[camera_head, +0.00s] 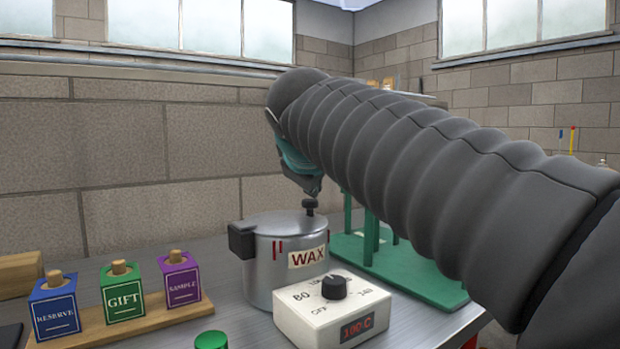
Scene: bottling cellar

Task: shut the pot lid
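A grey metal pot (262,268) with a "WAX" label stands on the grey table in the middle of the view. Its flat grey lid (272,222) lies across the top and looks level with the rim. A black knob (310,206) shows at the lid's right side, and a black block-like handle (242,240) sits at the pot's left edge. My gripper (311,188) points down just above the knob, at or very near it. Its fingers are small and partly hidden, so I cannot tell whether they grip the knob.
A white dial box (330,309) with a red display stands close in front of the pot. A green rack (400,268) is behind at right. Blue, green and purple blocks (123,291) stand on a wooden base at left. A green round cap (211,340) is at the front.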

